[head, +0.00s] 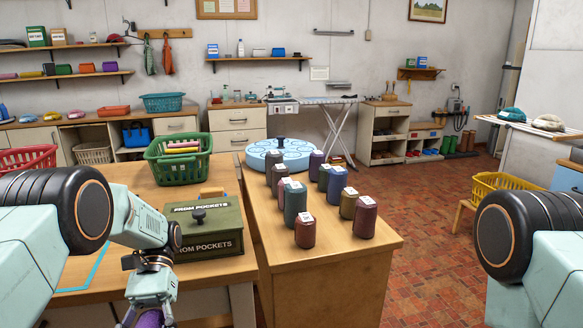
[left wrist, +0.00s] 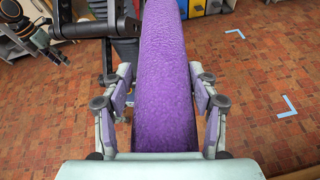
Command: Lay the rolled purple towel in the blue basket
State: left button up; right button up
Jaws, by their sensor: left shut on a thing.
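The rolled purple towel (left wrist: 165,60) runs upward from between the fingers of my left gripper (left wrist: 163,108), which is shut on it over the brick-tiled floor. In the head view the left gripper (head: 149,314) is at the bottom edge, with only a small bit of the towel (head: 151,319) showing. A teal-blue basket (head: 163,102) stands far off on the back counter at left, well away from the gripper. A blue carrier (head: 145,136) sits in the shelf below it. I cannot tell which is the task's blue basket. My right gripper is out of view.
A green basket (head: 178,160) and a dark green box (head: 203,229) stand on the near left table. Several yarn-like cylinders stand on the wooden counter (head: 330,262). A red basket (head: 27,158) is at far left and a yellow one (head: 503,185) at right. Floor is open at right.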

pick_arm(q)
jog(key=d+r+n+t+h+b, duration=0.1)
jog(key=d+n+t+h+b, duration=0.1)
jog(key=d+n+t+h, duration=0.85)
notch_tip(320, 180, down, 7)
jog(key=w+a+n+t+y+b, duration=0.1)
jog(key=n+t+b, duration=0.4)
jog(key=n+t, duration=0.6)
jog(key=shift+w+a+n+y+b, duration=0.3)
jog(key=shift+a+n+y, duration=0.35)
jog(key=shift+a, duration=0.25)
jog(key=shift+a, duration=0.15)
